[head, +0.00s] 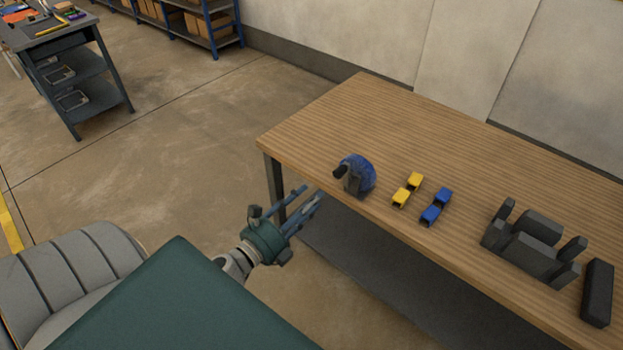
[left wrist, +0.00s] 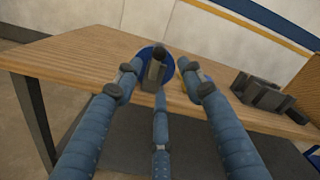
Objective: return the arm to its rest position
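My left gripper (head: 310,196) is in front of the wooden table's left front edge, below and left of a blue round part (head: 358,175) with a dark stub. In the left wrist view my gripper (left wrist: 158,76) has its blue fingers spread, with nothing seen between them. The blue round part (left wrist: 145,53) is beyond the fingertips on the table and appears apart from them; the fingers partly cover it. My right gripper is not in view.
A grey cart (head: 85,95) and blue shelving (head: 205,25) stand farther back. Floor left of the table is clear.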

